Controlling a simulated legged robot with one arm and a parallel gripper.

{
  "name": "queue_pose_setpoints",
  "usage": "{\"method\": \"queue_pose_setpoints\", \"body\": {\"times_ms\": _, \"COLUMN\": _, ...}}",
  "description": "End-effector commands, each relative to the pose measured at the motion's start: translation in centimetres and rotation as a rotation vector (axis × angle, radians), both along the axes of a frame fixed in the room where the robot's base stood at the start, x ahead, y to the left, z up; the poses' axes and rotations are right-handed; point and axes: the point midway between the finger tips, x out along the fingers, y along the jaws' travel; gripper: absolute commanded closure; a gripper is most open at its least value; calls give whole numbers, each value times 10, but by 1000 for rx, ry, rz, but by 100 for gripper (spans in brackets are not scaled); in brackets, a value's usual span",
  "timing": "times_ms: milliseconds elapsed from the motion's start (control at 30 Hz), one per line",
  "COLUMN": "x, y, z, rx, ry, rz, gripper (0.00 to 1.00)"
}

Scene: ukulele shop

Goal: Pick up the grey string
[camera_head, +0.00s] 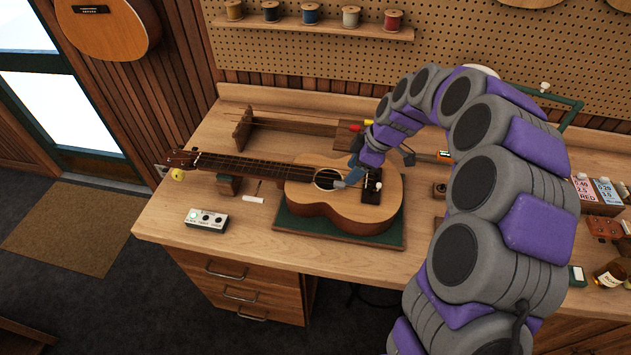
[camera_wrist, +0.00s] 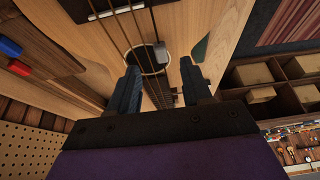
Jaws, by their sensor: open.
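A ukulele (camera_head: 365,207) lies face up on a green mat (camera_head: 287,223) on the workbench, its neck pointing left. In the wrist view, several thin strings (camera_wrist: 137,18) run from the dark bridge (camera_wrist: 104,8) over the sound hole (camera_wrist: 152,66). They look brownish, and I cannot tell which is the grey string. My gripper (camera_head: 348,175) is low over the sound hole. In the wrist view, my gripper (camera_wrist: 160,68) is open, one finger on each side of the hole, with nothing visibly clamped. I cannot tell whether the fingers touch the ukulele top.
A small device (camera_head: 206,220) with knobs sits left of the mat. A neck support (camera_head: 228,185) is under the neck. A wooden rack (camera_head: 243,130) stands behind. Coloured-handled tools (camera_wrist: 12,50) show in the wrist view. Boxes and a bottle (camera_head: 609,274) crowd the bench's right.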

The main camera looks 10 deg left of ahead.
Motion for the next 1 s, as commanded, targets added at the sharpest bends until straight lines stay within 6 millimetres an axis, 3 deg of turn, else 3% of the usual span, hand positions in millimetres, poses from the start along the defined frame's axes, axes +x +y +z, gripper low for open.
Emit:
{"method": "queue_pose_setpoints", "body": {"times_ms": 400, "x": 0, "y": 16, "z": -48, "rx": -1, "ry": 6, "rz": 1, "gripper": 51}}
{"method": "queue_pose_setpoints", "body": {"times_ms": 633, "x": 0, "y": 15, "z": -48, "rx": 2, "ry": 2, "rz": 1, "gripper": 51}}
{"method": "queue_pose_setpoints", "body": {"times_ms": 1000, "x": 1, "y": 17, "z": -48, "rx": -1, "ry": 1, "rz": 0, "gripper": 86}}
